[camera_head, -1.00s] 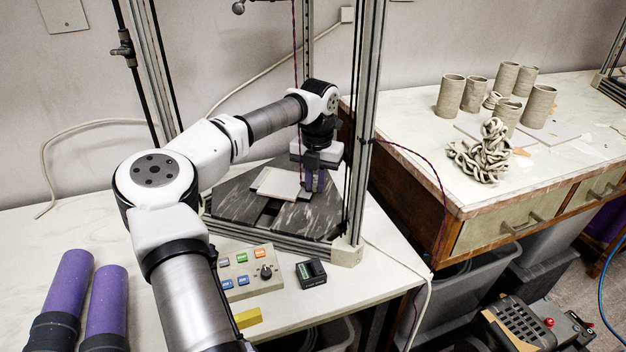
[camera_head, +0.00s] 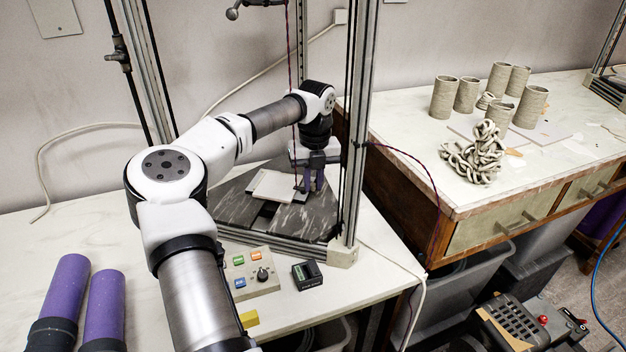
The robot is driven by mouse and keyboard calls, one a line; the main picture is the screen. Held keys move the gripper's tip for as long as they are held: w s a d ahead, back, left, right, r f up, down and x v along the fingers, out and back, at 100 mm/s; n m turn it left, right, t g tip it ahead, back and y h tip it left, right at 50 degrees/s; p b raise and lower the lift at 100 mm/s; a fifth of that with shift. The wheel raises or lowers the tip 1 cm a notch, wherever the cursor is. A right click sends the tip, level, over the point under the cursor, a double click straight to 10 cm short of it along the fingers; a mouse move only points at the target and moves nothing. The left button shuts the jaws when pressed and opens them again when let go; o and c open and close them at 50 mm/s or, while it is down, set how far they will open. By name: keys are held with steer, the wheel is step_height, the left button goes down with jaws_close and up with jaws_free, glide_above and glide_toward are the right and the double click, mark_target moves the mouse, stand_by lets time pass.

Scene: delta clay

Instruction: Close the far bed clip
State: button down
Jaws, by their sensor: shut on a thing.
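My gripper (camera_head: 313,186), with purple fingers, points down inside the printer frame at the right edge of the pale bed plate (camera_head: 268,186). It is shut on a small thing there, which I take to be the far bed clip. The clip itself is mostly hidden by the fingers and too small to make out, so its position cannot be told. The pale plate lies flat on the dark, marbled printer base (camera_head: 232,207).
A metal frame post (camera_head: 357,130) stands close to the right of my gripper. A control box (camera_head: 250,272) and a small black device (camera_head: 307,275) sit in front of the printer. Clay cylinders (camera_head: 444,97) and a coiled clay piece (camera_head: 474,155) stand on the right bench.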

mark_target(315, 184)
stand_by(0.3)
steer(key=c, duration=1.4)
jaws_free()
steer(key=shift+r, duration=0.15)
steer(key=r, duration=1.3)
steer(key=shift+d+r, duration=0.2)
steer(key=shift+r, duration=0.1)
